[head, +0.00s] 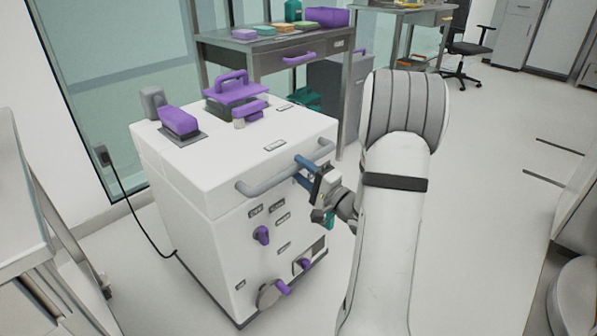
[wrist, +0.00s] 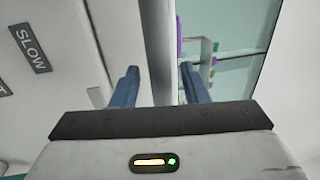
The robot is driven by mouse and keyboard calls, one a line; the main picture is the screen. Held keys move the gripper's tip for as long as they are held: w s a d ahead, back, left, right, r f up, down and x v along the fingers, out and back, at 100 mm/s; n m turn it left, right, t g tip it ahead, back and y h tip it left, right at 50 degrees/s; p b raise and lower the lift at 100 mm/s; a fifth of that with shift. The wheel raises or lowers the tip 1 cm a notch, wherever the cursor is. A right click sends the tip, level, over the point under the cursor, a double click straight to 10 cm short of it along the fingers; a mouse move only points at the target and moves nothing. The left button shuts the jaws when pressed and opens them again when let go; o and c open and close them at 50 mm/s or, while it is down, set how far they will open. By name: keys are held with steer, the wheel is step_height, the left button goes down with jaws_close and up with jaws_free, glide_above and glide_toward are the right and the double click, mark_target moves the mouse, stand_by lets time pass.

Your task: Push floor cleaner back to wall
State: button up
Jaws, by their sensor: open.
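The floor cleaner is a white box-shaped machine (head: 205,185) with purple knobs and levers, standing on the floor at the left of the head view. A grey handle bar (head: 265,187) runs along its upper front edge. The white panel with a "SLOW" label (wrist: 30,48) lies to the left there. I cannot tell whether either finger touches the bar.
A glass wall (head: 110,80) stands behind the cleaner. A black cord (head: 137,222) runs from a wall socket to the cleaner's left side. A metal table (head: 250,45) with coloured items stands behind it. Open floor (head: 480,210) lies to the right.

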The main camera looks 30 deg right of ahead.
steer(key=shift+x, duration=0.75)
jaws_close()
steer(key=shift+a, duration=0.1)
